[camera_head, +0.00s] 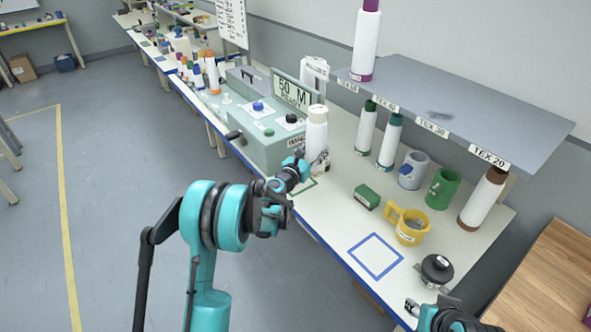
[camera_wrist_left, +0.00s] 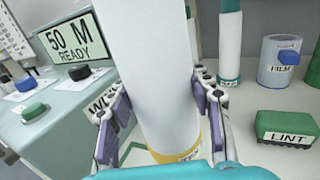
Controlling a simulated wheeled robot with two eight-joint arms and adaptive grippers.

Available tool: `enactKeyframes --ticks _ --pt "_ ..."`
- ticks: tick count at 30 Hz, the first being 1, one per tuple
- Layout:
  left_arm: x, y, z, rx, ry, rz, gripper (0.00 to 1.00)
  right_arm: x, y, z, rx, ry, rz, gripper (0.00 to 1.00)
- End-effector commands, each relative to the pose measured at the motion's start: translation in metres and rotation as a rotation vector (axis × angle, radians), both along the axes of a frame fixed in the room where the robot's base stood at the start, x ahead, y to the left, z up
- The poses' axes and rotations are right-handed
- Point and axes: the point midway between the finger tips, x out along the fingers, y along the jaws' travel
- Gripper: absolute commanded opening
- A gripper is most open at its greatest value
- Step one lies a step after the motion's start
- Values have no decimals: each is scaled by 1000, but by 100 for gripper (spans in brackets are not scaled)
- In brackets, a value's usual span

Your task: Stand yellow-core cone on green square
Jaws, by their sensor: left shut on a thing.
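The yellow-core cone is a tall white cone (camera_head: 316,138) standing upright between the fingers of my left gripper (camera_head: 308,167). In the left wrist view the white cone (camera_wrist_left: 158,75) fills the middle, with a yellow band at its foot (camera_wrist_left: 182,152). The left fingers are closed on both its sides. The green square (camera_head: 302,187) is an outline on the bench top beside and under my left gripper, partly hidden by it. Whether the cone's foot touches the bench is hidden. My right gripper (camera_head: 412,308) shows only in part at the lower right edge.
A grey-green machine with a "50 M READY" display (camera_head: 290,91) stands just left of the cone. A green LINT box (camera_head: 367,196), yellow mug (camera_head: 408,225), blue square outline (camera_head: 375,256) and black round object (camera_head: 437,269) lie to the right. A shelf (camera_head: 450,100) overhangs the bench's back.

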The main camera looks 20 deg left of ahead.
Motion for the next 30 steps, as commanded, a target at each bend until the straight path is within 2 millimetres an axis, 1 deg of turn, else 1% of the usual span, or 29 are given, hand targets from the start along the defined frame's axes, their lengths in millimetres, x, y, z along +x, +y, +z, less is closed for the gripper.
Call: enactKeyframes --ticks 1,6,9,12,14,17,21,23,25,30 --pt "3 14 -10 0 0 5 16 0 0 -7 0 0 0 40" --pt "13 50 -33 0 0 4 16 0 0 -18 0 0 0 40" --pt "17 66 -42 -1 0 3 16 0 0 -22 0 0 0 40" --pt "19 73 -46 -1 0 1 16 0 0 -24 0 0 0 40" --pt "19 76 -48 -1 0 1 16 0 0 -24 0 0 0 40" --pt "20 76 -56 0 0 1 16 0 0 -27 0 0 0 40" --pt "19 76 -79 0 0 1 16 0 0 -37 0 0 0 40" --pt "20 76 -86 -1 0 1 16 0 0 -41 0 0 0 40" --pt "19 76 -89 -1 0 1 16 0 0 -41 0 0 0 40" --pt "19 75 -87 0 0 1 16 0 0 -39 0 0 0 40"
